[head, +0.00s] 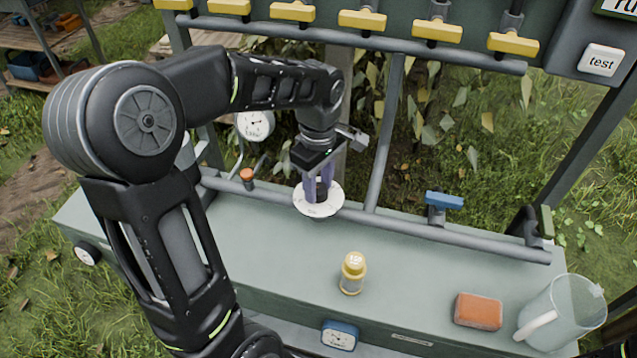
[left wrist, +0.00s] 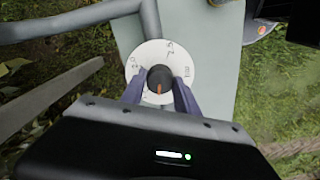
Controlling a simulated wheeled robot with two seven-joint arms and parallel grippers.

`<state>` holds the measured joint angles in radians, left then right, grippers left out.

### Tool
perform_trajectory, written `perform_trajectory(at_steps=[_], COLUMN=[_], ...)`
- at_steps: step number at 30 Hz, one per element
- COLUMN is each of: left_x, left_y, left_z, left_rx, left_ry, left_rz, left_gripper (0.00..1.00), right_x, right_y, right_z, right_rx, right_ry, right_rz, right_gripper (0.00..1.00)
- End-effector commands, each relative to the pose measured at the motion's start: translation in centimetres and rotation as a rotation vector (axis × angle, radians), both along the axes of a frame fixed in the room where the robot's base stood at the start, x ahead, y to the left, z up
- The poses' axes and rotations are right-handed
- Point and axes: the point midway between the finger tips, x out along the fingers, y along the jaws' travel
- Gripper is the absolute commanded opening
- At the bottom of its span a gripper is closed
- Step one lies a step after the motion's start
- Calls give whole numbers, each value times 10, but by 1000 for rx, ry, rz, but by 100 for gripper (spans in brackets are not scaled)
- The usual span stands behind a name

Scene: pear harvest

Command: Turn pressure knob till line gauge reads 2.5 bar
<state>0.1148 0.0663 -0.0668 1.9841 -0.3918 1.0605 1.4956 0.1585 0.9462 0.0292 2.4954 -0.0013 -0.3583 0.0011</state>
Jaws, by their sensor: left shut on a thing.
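The pressure knob is a dark round knob (left wrist: 160,79) with an orange pointer line, on a white dial plate (head: 319,206) with small marks around it. My left gripper (left wrist: 160,95) is shut on the knob, its two purple-grey fingers on either side of it. In the head view the left gripper (head: 318,188) comes down on the dial from above. The line gauge (head: 255,124) is a white round dial left of the gripper; its reading is too small to tell. My right gripper is not in view.
A yellow-capped jar (head: 352,273), a red-brown block (head: 478,311) and a clear jug (head: 562,313) stand on the green bench (head: 240,240). A blue valve handle (head: 444,201) is on the lower pipe, and several yellow handles (head: 362,20) line the top pipe. A blue-framed gauge (head: 340,336) is on the front.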

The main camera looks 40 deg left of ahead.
Motion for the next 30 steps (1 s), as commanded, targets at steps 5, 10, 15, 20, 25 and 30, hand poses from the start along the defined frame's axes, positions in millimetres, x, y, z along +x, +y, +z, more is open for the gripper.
perform_trajectory(at_steps=[5,10,15,20,25,30], left_x=[0,0,0,1,1,1], left_y=[0,0,0,0,0,0], left_z=[1,1,1,1,1,1], left_rx=[0,0,1,1,1,1], left_ry=[-2,-1,-1,-2,-2,-2], left_rz=[-165,-326,-487,-640,-801,-963], left_gripper=[0,0,0,0,0,0], right_x=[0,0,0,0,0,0], right_y=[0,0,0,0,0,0], right_z=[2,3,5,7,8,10], right_rx=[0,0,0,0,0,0], right_ry=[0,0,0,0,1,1], right_rz=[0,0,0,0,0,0], right_gripper=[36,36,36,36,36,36])
